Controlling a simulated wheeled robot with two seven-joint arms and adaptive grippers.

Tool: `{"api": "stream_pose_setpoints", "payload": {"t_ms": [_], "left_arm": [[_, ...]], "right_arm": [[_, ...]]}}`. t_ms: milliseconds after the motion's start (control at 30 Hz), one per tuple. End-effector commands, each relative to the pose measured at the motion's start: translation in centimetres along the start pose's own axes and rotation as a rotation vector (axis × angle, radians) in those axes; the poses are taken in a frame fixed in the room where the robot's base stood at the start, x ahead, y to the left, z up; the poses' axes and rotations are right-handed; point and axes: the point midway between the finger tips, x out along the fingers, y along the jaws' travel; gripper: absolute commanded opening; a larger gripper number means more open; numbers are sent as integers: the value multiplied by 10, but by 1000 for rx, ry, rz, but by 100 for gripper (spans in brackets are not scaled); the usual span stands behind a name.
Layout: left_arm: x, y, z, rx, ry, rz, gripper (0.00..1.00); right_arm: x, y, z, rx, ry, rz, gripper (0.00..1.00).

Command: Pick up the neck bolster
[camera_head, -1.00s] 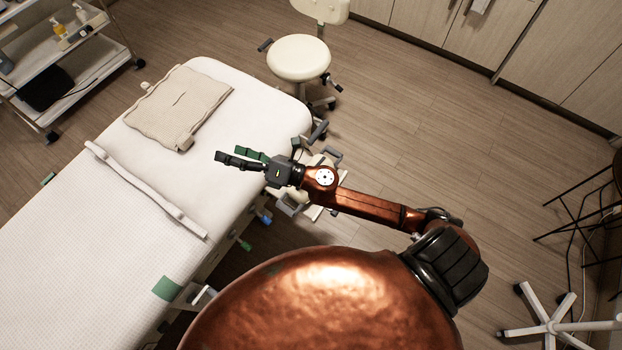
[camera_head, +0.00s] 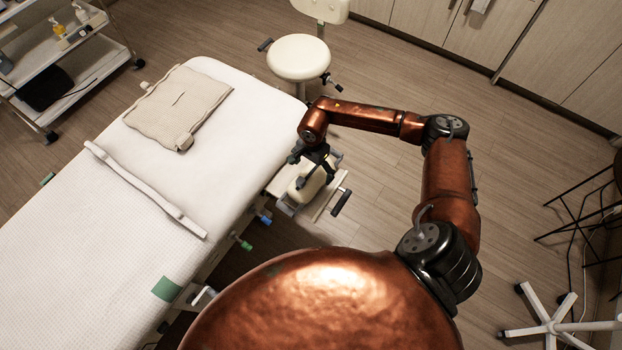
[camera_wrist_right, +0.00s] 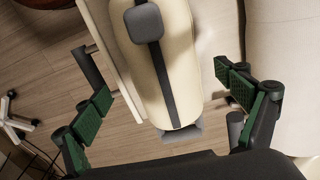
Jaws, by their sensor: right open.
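The neck bolster (camera_head: 307,190) is a cream, rounded roll lying on a small side shelf beside the bed, partly hidden by my right gripper in the head view. In the right wrist view the bolster (camera_wrist_right: 183,75) runs lengthwise, with a dark strap and a dark square pad on top. My right gripper (camera_head: 314,168) points down above it. In the wrist view its green-padded fingers (camera_wrist_right: 168,98) are wide apart, one on each side of the bolster, with visible gaps. It holds nothing. My left gripper is in neither view.
The white treatment bed (camera_head: 110,240) is close on the left, with a beige folded pad (camera_head: 190,95) and a white strip (camera_head: 145,190) on it. The shelf (camera_head: 326,207) has dark handles at its side. A cream stool (camera_head: 298,60) stands behind.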

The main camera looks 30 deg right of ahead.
Motion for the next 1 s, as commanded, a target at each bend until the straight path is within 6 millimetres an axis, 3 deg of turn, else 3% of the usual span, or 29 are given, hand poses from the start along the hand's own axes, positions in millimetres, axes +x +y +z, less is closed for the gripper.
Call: {"api": "stream_pose_setpoints", "payload": {"t_ms": [400, 667, 1000], "left_arm": [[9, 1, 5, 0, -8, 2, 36], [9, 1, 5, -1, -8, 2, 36], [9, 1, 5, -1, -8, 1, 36]], "right_arm": [[50, -4, 5, 3, -4, 1, 92], [55, -4, 4, 2, -2, -2, 92], [55, -4, 4, 2, -3, -2, 70]]}}
